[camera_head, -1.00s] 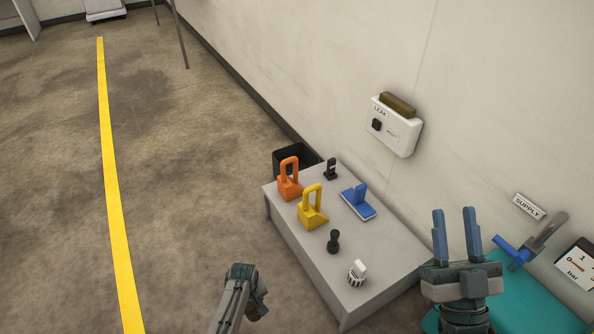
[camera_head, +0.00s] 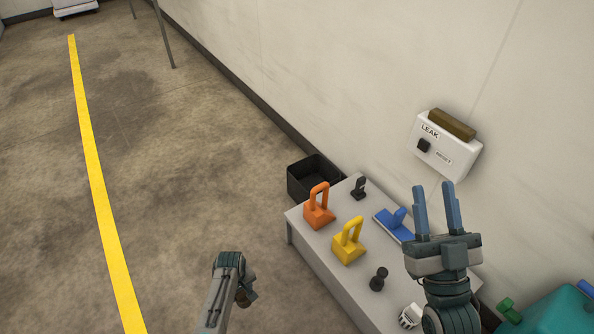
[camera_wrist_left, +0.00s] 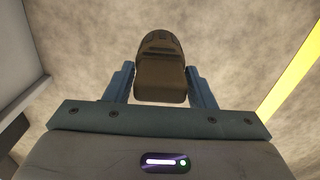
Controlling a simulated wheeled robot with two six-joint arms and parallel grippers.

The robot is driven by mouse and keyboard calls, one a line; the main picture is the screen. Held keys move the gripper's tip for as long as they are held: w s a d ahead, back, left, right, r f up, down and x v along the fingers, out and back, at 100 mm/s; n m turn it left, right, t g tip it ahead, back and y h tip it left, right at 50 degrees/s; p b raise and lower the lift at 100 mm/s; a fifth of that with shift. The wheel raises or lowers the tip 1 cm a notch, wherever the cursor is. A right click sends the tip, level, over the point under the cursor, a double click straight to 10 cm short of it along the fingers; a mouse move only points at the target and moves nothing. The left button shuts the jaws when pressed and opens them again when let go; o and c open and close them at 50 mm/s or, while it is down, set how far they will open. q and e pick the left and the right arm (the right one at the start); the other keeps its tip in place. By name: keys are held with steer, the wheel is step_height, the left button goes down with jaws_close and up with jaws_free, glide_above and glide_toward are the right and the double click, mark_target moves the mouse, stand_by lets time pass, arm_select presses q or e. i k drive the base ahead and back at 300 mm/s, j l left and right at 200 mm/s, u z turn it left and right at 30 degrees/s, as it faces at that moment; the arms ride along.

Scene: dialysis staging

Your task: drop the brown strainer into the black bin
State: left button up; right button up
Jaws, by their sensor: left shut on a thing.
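The brown strainer (camera_wrist_left: 160,75) is between the two fingers of my left gripper (camera_wrist_left: 160,88), which is shut on it, in the left wrist view. In the head view my left gripper (camera_head: 244,291) hangs over the floor, left of the grey bench, and only a small brown part of the strainer (camera_head: 248,297) shows. The black bin (camera_head: 306,177) stands on the floor beyond the bench's far end, against the wall. Its open top faces up and I see nothing in it. My right gripper (camera_head: 437,208) is open and empty, fingers up, above the bench's right side.
The grey bench (camera_head: 318,262) carries an orange handled block (camera_head: 319,211), a yellow one (camera_head: 349,246), a blue piece (camera_head: 394,222) and small black and white parts. A white LEAK box (camera_head: 444,148) is on the wall. The floor left of the bench is clear.

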mark_target(309, 191)
steer(key=i+j, duration=1.35)
steer(key=j, duration=0.15)
steer(key=i+j+z, duration=0.15)
steer(key=z, duration=0.3)
steer(key=i+j+z, duration=0.1)
steer(key=j+z, duration=0.15)
steer(key=z, duration=0.2)
steer(key=j+z, duration=0.25)
steer(key=z, duration=0.2)
steer(key=i+l+z, duration=0.1)
steer(key=z, duration=0.65)
steer(key=i+l, duration=0.15)
steer(key=i, duration=0.25)
